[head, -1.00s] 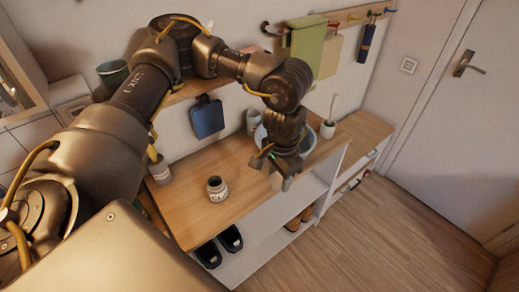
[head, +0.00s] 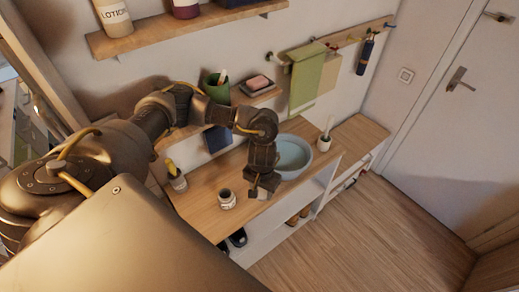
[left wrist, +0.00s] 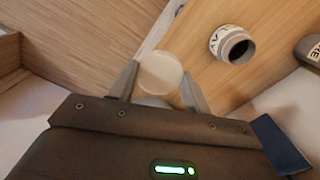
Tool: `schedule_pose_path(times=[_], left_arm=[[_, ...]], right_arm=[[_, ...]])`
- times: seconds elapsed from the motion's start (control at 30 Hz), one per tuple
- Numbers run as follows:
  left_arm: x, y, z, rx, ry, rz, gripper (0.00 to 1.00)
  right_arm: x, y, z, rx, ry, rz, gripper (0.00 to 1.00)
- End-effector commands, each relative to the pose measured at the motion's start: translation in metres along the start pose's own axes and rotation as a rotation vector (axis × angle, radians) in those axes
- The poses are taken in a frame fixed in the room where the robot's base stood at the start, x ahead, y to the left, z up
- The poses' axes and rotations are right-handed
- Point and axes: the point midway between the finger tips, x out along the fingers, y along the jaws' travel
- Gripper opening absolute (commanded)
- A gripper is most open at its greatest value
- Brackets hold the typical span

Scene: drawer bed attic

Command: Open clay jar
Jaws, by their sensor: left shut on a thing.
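The clay jar (head: 227,199) stands upright on the wooden bench top, left of my left gripper (head: 262,190). Its mouth is uncovered and dark inside. It also shows in the left wrist view (left wrist: 232,45), with a white label and a grey rim. My left gripper (left wrist: 158,88) points down and is shut on a round pale lid (left wrist: 160,72), apart from the jar. The lid is close above or on the bench top; I cannot tell which. My right gripper is not in view.
A blue bowl (head: 293,156) sits just behind my left gripper. A brush holder (head: 324,145) stands farther right, and a pale cup (head: 177,183) at the left. Dark shoes (head: 238,237) are on the shelf below. A wall shelf (head: 185,34) hangs above.

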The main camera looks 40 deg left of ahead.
Motion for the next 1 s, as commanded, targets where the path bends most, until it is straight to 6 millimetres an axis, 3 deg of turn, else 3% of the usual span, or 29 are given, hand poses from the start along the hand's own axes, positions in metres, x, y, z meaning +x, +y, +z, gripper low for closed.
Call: schedule_pose_path(times=[0.3, 0.4, 0.47, 0.6, 0.73, 1.0], left_arm=[[0.034, -0.048, -0.066, -0.007, 0.003, -0.005, 0.20], [0.057, -0.059, -0.079, -0.004, 0.001, -0.005, 0.20], [0.075, -0.061, -0.085, 0.001, 0.004, -0.001, 0.20], [0.086, -0.068, -0.093, 0.000, 0.003, 0.000, 0.20], [0.090, -0.071, -0.099, 0.000, 0.003, 0.000, 0.20], [0.088, -0.073, -0.100, 0.000, 0.001, 0.000, 0.20]], right_arm=[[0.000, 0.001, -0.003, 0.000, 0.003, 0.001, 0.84], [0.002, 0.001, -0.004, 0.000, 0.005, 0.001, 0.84], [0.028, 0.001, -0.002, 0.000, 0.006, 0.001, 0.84], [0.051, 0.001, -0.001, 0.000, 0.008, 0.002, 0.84], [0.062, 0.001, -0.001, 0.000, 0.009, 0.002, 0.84], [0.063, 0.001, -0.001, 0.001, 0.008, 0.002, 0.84]])
